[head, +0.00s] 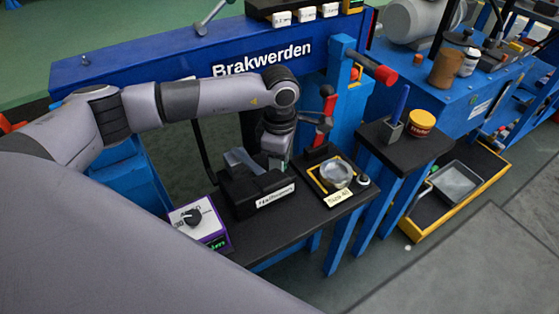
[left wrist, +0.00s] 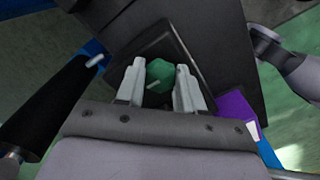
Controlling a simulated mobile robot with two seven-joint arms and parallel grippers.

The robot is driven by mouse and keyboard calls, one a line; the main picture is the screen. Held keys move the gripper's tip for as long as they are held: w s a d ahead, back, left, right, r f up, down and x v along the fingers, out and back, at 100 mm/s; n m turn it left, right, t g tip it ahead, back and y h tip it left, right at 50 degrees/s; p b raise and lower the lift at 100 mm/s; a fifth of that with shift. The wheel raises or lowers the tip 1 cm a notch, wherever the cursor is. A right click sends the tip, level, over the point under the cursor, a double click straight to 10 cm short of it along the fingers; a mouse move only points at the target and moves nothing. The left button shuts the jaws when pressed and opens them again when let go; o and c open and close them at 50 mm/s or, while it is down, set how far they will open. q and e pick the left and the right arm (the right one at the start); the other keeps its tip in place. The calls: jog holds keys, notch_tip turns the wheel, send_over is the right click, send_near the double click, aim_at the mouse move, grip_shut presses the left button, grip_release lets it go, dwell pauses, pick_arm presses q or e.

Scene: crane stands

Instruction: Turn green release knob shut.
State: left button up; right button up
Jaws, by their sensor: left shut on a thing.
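The green release knob (left wrist: 160,74) shows in the left wrist view with a small pale mark on its face, set in a dark square recess or housing. My left gripper (head: 272,163) reaches down over the black housing (head: 250,196) on the dark bench in the head view. In the left wrist view its two pale fingers stand on either side of the knob, shut on it. In the head view the knob is hidden by the gripper and housing. My right gripper is not in view.
A purple-edged box with a black dial (head: 192,216) stands left of the housing. To the right are a red-handled lever (head: 325,118), a yellow-framed tray with a clear dish (head: 336,174), and a side stand with a yellow pot (head: 421,123). Blue beams surround the bench.

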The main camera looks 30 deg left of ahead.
pick_arm(q)
jog(key=shift+r, duration=0.1)
jog(key=o, duration=1)
jog(key=shift+o, duration=0.2)
jog(key=shift+r+p, duration=0.35)
jog(key=shift+r, duration=3.2)
jog(key=shift+r, duration=0.1)
